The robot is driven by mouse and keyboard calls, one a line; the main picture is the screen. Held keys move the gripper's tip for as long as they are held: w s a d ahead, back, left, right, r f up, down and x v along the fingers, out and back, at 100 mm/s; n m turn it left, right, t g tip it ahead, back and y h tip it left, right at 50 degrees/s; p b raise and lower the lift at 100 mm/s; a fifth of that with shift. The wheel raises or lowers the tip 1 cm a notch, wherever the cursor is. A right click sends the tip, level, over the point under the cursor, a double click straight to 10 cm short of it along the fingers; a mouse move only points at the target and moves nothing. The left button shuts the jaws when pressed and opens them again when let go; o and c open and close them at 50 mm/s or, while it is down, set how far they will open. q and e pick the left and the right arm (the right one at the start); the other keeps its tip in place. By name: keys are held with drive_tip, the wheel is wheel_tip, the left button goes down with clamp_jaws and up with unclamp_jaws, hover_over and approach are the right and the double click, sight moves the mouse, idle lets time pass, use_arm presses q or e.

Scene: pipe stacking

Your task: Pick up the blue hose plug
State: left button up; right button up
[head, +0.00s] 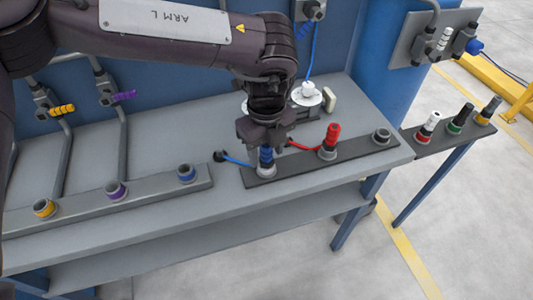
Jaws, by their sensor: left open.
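The blue hose plug (266,157) stands upright in a grey socket on the dark rack strip on the workbench. A short blue hose (236,161) runs from beside it to the left. My left gripper (264,143) is directly above the plug, pointing down, with its fingers at the plug's top. The gripper is open. Its fingers partly hide the plug's upper end, so I cannot tell whether they touch it. My right gripper is not in view.
A red plug (330,138) with a red hose stands just right of the gripper. An empty socket (381,136) is farther right. A left strip (110,203) holds yellow, purple and blue ringed sockets. A side shelf (450,138) holds white, green and yellow-ringed plugs.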

use_arm(q)
clamp_jaws()
drive_tip(key=shift+r, duration=0.15)
